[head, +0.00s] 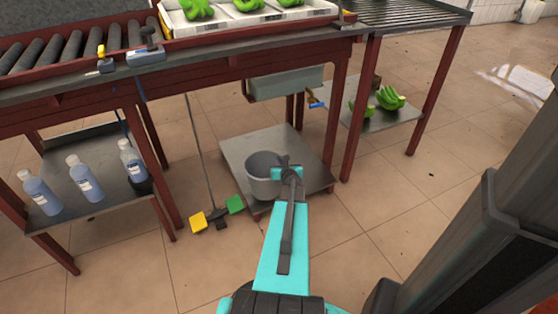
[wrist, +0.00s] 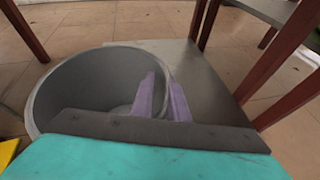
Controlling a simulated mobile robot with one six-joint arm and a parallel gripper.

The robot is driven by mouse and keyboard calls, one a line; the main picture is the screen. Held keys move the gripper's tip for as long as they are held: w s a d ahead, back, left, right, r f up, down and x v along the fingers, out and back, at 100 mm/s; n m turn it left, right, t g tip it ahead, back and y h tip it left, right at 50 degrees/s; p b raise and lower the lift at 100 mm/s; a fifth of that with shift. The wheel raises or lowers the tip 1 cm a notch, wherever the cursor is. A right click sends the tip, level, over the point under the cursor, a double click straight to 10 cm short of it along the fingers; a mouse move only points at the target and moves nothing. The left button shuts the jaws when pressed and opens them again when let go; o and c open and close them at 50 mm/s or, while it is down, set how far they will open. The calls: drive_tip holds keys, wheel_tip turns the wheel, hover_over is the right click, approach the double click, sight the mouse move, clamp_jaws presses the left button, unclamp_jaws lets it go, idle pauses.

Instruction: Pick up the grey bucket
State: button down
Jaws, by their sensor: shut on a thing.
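The grey bucket (head: 262,178) stands upright on a low grey metal shelf under the red-framed table in the head view. It fills much of the wrist view (wrist: 75,80), where its open mouth and empty inside show. My gripper (head: 287,165) reaches over the bucket's right side in the head view. In the wrist view its two purple fingers (wrist: 160,100) are at the right rim, one inside the bucket and one outside, shut on the rim wall. The finger tips' lower ends and the bucket's base are partly hidden.
The low shelf (head: 240,150) has red legs close on the right. A squeegee or broom with yellow and green ends (head: 215,217) stands left of the bucket. Blue bottles (head: 85,180) stand on a left shelf. Green bananas (head: 390,98) lie on a right shelf. A grey trough (head: 285,83) hangs above.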

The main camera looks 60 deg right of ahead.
drive_tip(key=s+a+r, duration=0.1)
drive_tip(key=s+a, duration=0.5)
drive_tip(key=a, duration=0.3)
drive_tip(key=shift+a, duration=0.3)
drive_tip(key=shift+r, duration=0.1)
drive_tip(key=shift+w, duration=0.1)
idle(0.3)
